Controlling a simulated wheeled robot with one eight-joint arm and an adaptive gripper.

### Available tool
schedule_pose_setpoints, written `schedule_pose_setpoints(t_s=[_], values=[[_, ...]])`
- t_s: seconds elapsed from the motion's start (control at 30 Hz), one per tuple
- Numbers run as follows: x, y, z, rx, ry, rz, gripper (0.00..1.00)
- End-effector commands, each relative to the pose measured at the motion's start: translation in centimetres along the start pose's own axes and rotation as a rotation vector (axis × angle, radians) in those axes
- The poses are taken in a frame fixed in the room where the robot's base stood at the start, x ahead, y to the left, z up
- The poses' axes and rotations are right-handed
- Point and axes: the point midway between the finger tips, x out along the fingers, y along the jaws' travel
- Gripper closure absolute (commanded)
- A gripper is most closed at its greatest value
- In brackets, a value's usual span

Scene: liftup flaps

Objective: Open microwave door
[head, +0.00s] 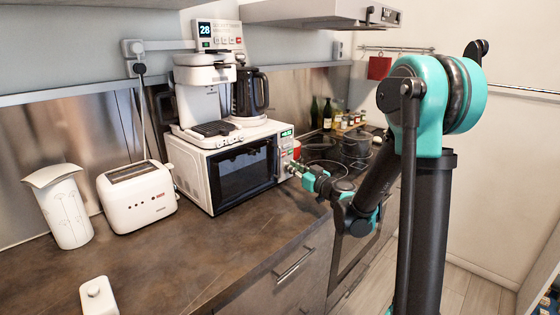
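The white microwave (196,172) stands on the dark counter against the back wall. Its dark glass door (243,171) faces the front right and looks shut. The control panel (286,147) with a green display is at the door's right side. My gripper (291,171) is at the lower right of the microwave's front, close to the control panel. I cannot tell if it touches the microwave. The fingertips are small in this view, so their opening is unclear. My arm reaches in from the right.
A coffee machine (201,95) stands on the microwave. A toaster (138,196) and a white container (62,207) are to its left. A pot (355,145) and bottles (327,112) are behind my arm. The counter (190,262) before the microwave is clear.

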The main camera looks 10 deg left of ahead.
Motion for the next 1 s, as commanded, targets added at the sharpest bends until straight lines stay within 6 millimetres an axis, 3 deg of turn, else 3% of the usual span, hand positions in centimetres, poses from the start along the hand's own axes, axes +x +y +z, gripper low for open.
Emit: schedule_pose_setpoints(t_s=[0.2, 0.4, 0.83, 1.0], values=[[4.3, -0.1, 0.0, 0.000, 0.000, -0.003, 0.83], [6.8, -0.1, 0.0, 0.000, 0.000, -0.002, 0.83], [7.8, 0.0, 0.0, 0.000, 0.000, -0.001, 0.83], [7.8, 0.0, 0.0, 0.000, 0.000, -0.001, 1.00]])
